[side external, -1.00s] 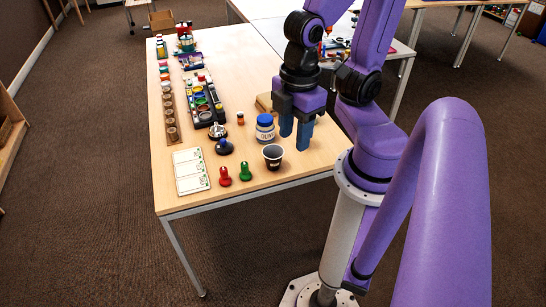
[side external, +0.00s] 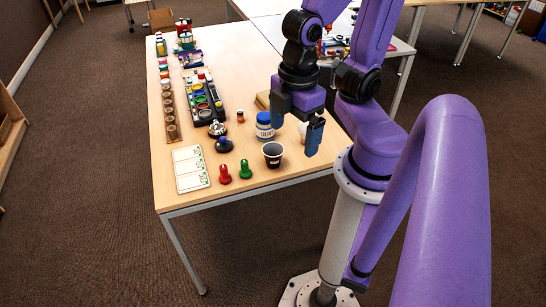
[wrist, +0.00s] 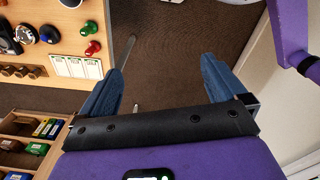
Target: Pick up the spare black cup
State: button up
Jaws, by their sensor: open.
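A black cup (side external: 272,154) with a pale mark on its side stands upright near the table's front edge in the side view. My gripper (side external: 296,132) is above and to the right of it in that view, apart from it. The gripper is open and empty; in the wrist view its two blue fingers (wrist: 162,75) are spread wide with only floor seen between them. A pale object (side external: 303,131) shows between the fingers in the side view, mostly hidden.
A blue-lidded jar (side external: 264,128) stands just behind the cup. A green peg figure (side external: 245,169), a red one (side external: 225,175) and a dark-blue-knobbed piece (side external: 223,145) are to its left, with a white card (side external: 190,170) beyond. Sorting trays (side external: 204,101) line the table further back.

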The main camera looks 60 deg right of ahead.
jog(key=w+f+n+h, duration=0.45)
jog(key=f+h, duration=0.35)
jog(key=f, duration=0.4)
jog(key=n+t+h, duration=0.5)
jog(key=n, duration=0.1)
send_near(273, 149)
jog(key=shift+m, duration=0.25)
jog(key=x, duration=0.7)
jog(key=shift+d+f, duration=0.1)
jog(key=shift+f, duration=0.05)
jog(key=c, duration=1.1)
jog(key=shift+o, duration=0.2)
